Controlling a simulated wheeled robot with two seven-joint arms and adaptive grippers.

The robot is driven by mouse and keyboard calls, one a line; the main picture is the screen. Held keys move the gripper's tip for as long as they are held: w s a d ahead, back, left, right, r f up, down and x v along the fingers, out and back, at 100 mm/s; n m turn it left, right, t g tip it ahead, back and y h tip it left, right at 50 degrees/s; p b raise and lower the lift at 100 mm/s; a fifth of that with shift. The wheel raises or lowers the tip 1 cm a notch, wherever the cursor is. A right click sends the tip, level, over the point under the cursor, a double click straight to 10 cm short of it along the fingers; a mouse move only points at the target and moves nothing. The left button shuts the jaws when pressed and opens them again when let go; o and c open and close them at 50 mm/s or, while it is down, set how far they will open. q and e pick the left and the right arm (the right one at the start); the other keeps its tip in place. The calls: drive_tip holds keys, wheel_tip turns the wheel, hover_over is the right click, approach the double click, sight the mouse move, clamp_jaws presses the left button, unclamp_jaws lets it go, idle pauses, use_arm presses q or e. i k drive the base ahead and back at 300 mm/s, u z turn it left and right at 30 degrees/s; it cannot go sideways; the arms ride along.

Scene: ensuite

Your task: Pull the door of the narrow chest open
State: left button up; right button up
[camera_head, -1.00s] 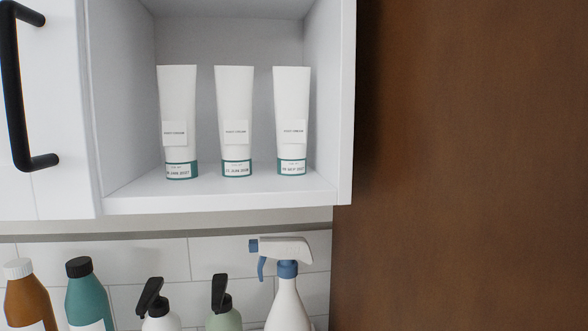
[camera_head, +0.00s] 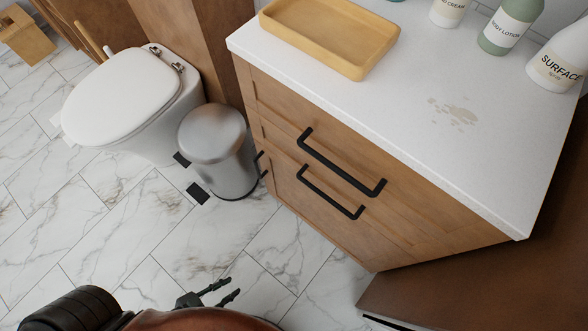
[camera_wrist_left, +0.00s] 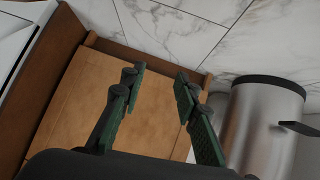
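I cannot tell for sure which piece is the narrow chest. A wooden cabinet (camera_head: 290,150) with a white top stands at the middle right in the head view. It has two long black handles (camera_head: 340,165) on its front, and small black handles (camera_head: 262,165) show at its left end, beside the bin. My left gripper (camera_head: 232,290) is low over the floor in front of it, clear of the handles. In the left wrist view, its fingers (camera_wrist_left: 160,75) are spread and empty, with a plain wooden panel (camera_wrist_left: 115,85) beyond. My right gripper is out of view.
A metal pedal bin (camera_head: 215,150) stands close to the cabinet's left end; it also shows in the left wrist view (camera_wrist_left: 255,125). A toilet (camera_head: 130,95) is further left. A yellow tray (camera_head: 330,35) and bottles (camera_head: 510,25) stand on top. The marble floor (camera_head: 90,220) is open at left.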

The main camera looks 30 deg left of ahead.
sight(359, 240)
drive_tip(key=u, duration=0.35)
drive_tip(key=k, duration=1.75)
drive_tip(key=u, duration=0.65)
drive_tip(key=i, duration=1.7)
drive_tip(key=z, duration=0.6)
